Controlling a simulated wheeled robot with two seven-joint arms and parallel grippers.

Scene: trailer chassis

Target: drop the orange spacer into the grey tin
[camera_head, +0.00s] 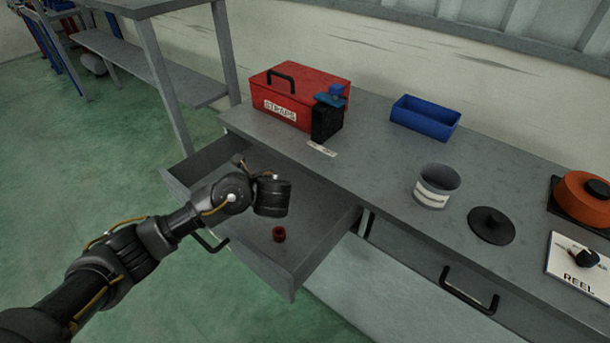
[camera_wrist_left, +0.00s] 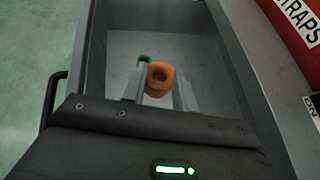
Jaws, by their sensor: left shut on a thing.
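The orange spacer (camera_wrist_left: 158,80), a short ring with a hole, sits between the two fingers of my left gripper (camera_wrist_left: 161,88) in the left wrist view. The fingers are shut on it, above the open drawer. In the head view my left gripper (camera_head: 271,196) hangs over the drawer, and its own body hides the fingertips and the spacer. The grey tin (camera_head: 436,188), round with a pale label band, stands open on the workbench, right of the gripper. My right gripper is not in view.
The open drawer (camera_head: 315,258) holds a dark red ring (camera_head: 278,234) and a green piece (camera_wrist_left: 144,59). On the bench (camera_head: 375,185) are a red STRAPS box (camera_head: 300,95), a blue bin (camera_head: 425,118), a dark round lid (camera_head: 491,225) and an orange reel (camera_head: 582,200).

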